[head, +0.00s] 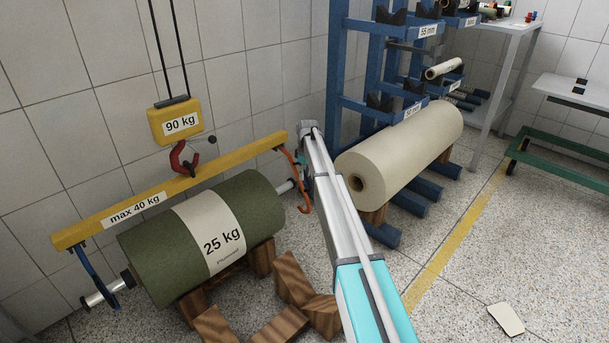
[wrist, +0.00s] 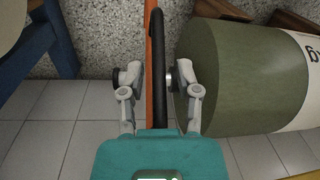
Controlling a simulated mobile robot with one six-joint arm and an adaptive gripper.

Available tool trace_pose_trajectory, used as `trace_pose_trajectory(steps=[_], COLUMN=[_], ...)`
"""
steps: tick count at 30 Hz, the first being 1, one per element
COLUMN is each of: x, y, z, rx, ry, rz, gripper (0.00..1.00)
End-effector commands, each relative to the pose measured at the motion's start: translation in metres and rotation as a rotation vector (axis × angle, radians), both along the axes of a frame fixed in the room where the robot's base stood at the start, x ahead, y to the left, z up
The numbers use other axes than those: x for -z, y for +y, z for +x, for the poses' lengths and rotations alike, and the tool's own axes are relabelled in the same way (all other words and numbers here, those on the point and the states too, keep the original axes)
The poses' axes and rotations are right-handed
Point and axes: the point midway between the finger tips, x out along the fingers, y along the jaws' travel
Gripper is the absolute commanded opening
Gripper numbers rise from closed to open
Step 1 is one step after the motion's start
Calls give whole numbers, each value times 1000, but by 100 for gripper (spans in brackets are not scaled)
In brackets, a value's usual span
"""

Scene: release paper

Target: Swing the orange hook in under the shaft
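The orange hook (head: 304,182) hangs from the right end of the yellow beam (head: 215,168), close to the shaft (head: 287,187) at the right end of the green roll (head: 238,205). In the wrist view the hook (wrist: 148,60) is a narrow upright strip beside a black strip. My gripper (head: 308,130) is high by the beam's right end. In the wrist view its fingers (wrist: 158,85) stand either side of the hook, with a small gap showing on the right. The shaft stub (wrist: 169,80) shows beside the right finger. The hook's lower tip is hidden in the wrist view.
A blue rack (head: 345,60) and a cream roll (head: 410,150) stand close on the right of my arm. Wooden blocks (head: 290,280) lie below the green roll. The beam hangs from a yellow hoist block (head: 172,108).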

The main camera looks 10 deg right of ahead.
Motion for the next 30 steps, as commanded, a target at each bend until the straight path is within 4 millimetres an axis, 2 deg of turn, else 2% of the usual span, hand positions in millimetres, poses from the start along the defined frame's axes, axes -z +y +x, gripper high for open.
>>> trace_pose_trajectory(steps=[1, 5, 6, 20, 30], x=[0, 0, 0, 3, 24], y=[0, 0, 0, 0, 5], z=[0, 0, 0, 0, 6], rx=[0, 0, 0, 0, -1], ry=[0, 0, 0, -10, -101], rz=[0, 0, 0, 9, 75], gripper=[25, 1, 0, 0, 0])
